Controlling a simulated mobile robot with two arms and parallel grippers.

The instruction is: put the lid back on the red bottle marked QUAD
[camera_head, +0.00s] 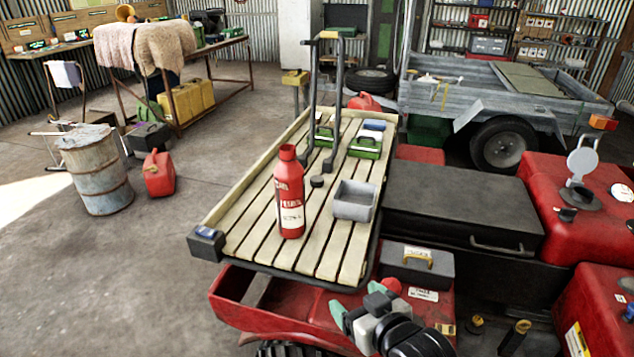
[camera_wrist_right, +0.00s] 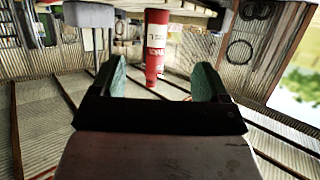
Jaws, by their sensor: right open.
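A red bottle (camera_head: 290,200) with a white label stands upright on the slatted wooden rack; the label is too blurred to read. Its neck end is red. A small dark round piece, perhaps the lid (camera_head: 317,181), lies on the slats just right of the bottle. My right gripper (camera_head: 357,300) is open and empty, in front of the rack's near edge and apart from both. In the right wrist view, the bottle (camera_wrist_right: 156,45) appears upside down beyond the open green-tipped fingers of the gripper (camera_wrist_right: 161,74). My left gripper is not in view.
A grey open box (camera_head: 355,200) sits on the rack, right of the bottle. A dark case (camera_head: 418,265) lies near my right gripper. The slats left of the bottle are clear.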

